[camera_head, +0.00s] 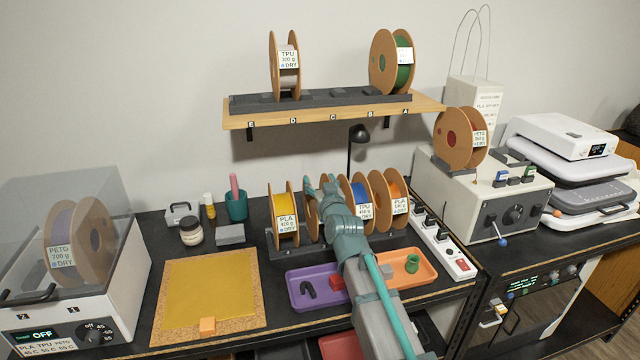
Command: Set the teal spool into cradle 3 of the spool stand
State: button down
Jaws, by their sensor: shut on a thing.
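My gripper (324,190) is shut on a spool with brown flanges (311,216), at the spool stand (284,246) on the bench. My gripper hides most of this spool and its winding colour; I take it for the teal spool. It stands upright between the yellow spool (286,207) on its left and the blue spool (359,191) on its right. An orange spool (395,187) is at the stand's right end. I cannot tell whether the held spool rests in its cradle or hangs just above it. Cradle numbers are not readable.
A wall shelf (330,116) above bears a grey-white spool (284,75) and a green spool (403,72). Purple (297,301) and orange (425,277) trays lie in front of the stand. A red spool (460,137) sits on a machine at right. A lidded dryer (130,285) stands at left.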

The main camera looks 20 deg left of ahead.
jog(key=shift+f, duration=0.15)
jog(key=shift+f+b, duration=0.35)
jog(key=shift+b, duration=0.1)
jog(key=shift+c, duration=1.2)
grip_release()
jog(key=shift+r, duration=0.1)
jog(key=shift+r+p, duration=0.4)
jog(key=shift+p, duration=0.15)
jog(key=b+v, duration=0.3)
jog(key=v, duration=0.9)
jog(key=shift+f, duration=0.1)
